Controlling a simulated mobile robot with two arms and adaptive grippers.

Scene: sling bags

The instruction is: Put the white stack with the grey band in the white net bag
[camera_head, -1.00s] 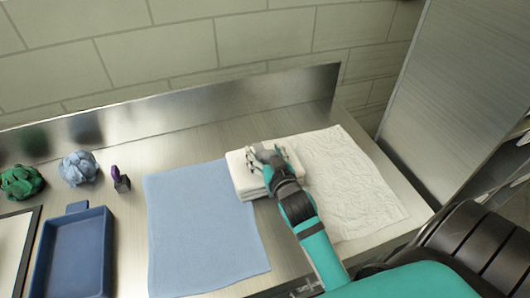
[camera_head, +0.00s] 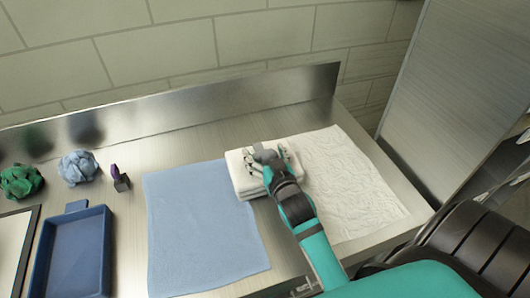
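A white folded stack (camera_head: 240,182) lies on the metal counter, across the gap between a blue cloth and a white sheet. My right gripper (camera_head: 267,157) is over the top of the stack with its fingers spread apart. I cannot tell whether it touches the stack, and its body hides part of the top. A grey band cannot be made out clearly. A white, crinkled sheet (camera_head: 352,190) lies flat to the right; I cannot tell whether it is the white net bag. My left gripper is not in view.
A light blue cloth (camera_head: 200,225) lies flat left of the stack. A blue tray (camera_head: 77,210), a small dark object with a purple top (camera_head: 120,180), a blue-grey bundle (camera_head: 78,167) and a green bundle (camera_head: 20,181) are further left. A metal backsplash (camera_head: 180,112) runs behind.

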